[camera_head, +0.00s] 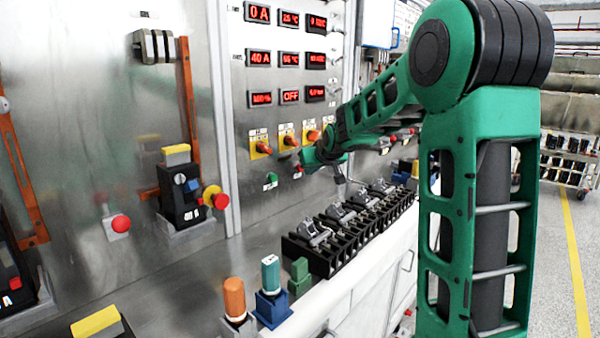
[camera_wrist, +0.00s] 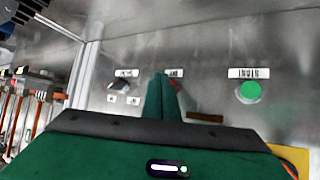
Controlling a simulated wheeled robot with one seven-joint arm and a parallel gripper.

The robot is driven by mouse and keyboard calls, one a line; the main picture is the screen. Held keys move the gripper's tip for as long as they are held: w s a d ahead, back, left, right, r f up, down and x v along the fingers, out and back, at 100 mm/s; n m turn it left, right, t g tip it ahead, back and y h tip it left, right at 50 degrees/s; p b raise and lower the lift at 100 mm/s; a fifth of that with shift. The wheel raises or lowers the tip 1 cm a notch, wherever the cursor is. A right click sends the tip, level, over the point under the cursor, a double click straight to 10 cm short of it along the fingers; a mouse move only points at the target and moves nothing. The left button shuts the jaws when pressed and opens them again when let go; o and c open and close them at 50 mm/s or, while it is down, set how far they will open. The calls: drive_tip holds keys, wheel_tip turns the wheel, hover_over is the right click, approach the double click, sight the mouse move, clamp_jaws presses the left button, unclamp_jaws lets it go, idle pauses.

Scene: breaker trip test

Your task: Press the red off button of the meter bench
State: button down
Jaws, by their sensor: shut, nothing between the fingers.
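The red off button (camera_wrist: 175,86) of the meter bench is a small red patch on the steel panel, mostly hidden behind my fingers in the wrist view. In the head view the red button (camera_head: 297,168) shows just below and left of my gripper (camera_head: 305,159). My gripper also shows in the wrist view (camera_wrist: 165,82), its green fingers together and empty, pointing at the panel by the red button. I cannot tell whether they touch it. A green button (camera_wrist: 250,91) with a label is to the right there; in the head view it (camera_head: 271,178) is left of the red one.
Orange-handled switches on yellow plates (camera_head: 261,147) sit just above the buttons. Red digital displays (camera_head: 290,97) are higher up. A row of black terminal blocks (camera_head: 318,258) stands on the bench ledge below my arm. A red mushroom button (camera_head: 121,223) is on the left panel.

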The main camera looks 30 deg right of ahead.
drive_tip(key=shift+s, duration=0.15)
drive_tip(key=s, duration=0.1)
drive_tip(key=s+d, duration=0.1)
drive_tip(key=s, duration=0.2)
drive_tip(key=shift+s+d, duration=0.3)
drive_tip(key=shift+d, duration=0.05)
idle(0.4)
idle(0.6)
